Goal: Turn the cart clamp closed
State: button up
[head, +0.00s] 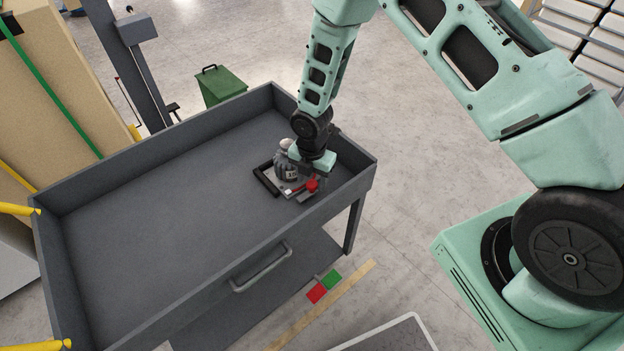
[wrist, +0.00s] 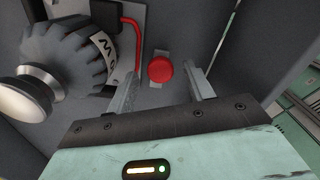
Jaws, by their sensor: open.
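The cart clamp (head: 300,190) appears to be the small fixture with red parts in the right end of the grey cart tray. Its round red knob (head: 312,185) is also in the wrist view (wrist: 160,68), on a small grey plate. My gripper (wrist: 163,80) is open, with one finger on each side of the knob in that view. I see no finger touching the knob; the depth between them is hard to tell. A ribbed dark grey body (wrist: 65,65) with a white label and pale round end lies left of the fingers. In the head view my gripper (head: 312,168) partly covers the fixture.
The grey cart (head: 150,190) has raised walls and a front handle (head: 262,268). Most of its tray is empty. A black bar frame (head: 265,181) lies beside the fixture. A green bin (head: 222,85) stands behind the cart. Red and green floor squares (head: 317,293) lie in front.

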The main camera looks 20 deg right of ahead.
jog(key=shift+f, duration=0.5)
jog(key=c, duration=1)
jog(key=shift+o, duration=0.2)
